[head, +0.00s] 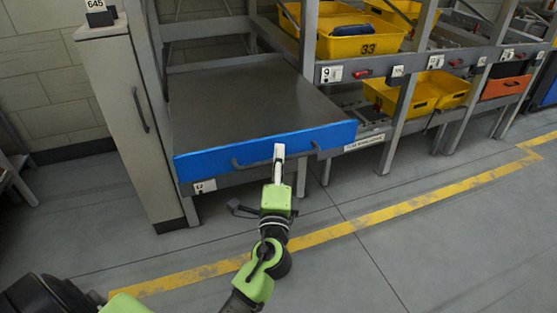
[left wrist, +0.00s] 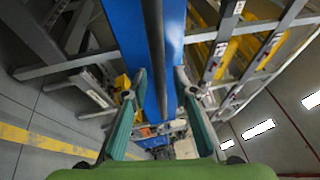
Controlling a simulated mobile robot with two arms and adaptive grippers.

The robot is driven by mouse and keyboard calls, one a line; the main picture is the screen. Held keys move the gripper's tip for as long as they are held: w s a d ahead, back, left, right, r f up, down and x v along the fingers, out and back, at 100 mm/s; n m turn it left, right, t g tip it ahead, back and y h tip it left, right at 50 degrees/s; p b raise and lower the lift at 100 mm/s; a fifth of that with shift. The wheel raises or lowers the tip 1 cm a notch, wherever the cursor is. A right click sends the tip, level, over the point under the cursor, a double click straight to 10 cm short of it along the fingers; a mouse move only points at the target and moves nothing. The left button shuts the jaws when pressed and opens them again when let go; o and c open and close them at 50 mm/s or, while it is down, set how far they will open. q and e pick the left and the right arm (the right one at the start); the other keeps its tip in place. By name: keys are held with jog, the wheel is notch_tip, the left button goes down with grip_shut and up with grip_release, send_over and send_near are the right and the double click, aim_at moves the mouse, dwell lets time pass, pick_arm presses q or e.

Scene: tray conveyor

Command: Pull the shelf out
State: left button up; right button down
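The shelf is a flat grey board (head: 250,98) with a blue front panel (head: 215,158), low in the rack in the head view. A dark bar handle (head: 243,166) runs along the panel; its middle is hidden behind my left gripper. My left gripper (head: 279,152) is at the middle of the blue front. In the left wrist view its two green fingers (left wrist: 158,85) are apart, one on each side of the dark handle bar (left wrist: 154,45), with the blue panel (left wrist: 174,40) behind. I cannot tell whether the fingers touch the bar. My right gripper is not in view.
A tall grey cabinet (head: 125,110) stands close to the left of the shelf. Rack posts and yellow bins (head: 345,45) are to the right. The grey floor (head: 350,205) in front is clear, with a yellow line (head: 400,207) across it.

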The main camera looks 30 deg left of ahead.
pick_arm(q)
jog(key=v, duration=1.2)
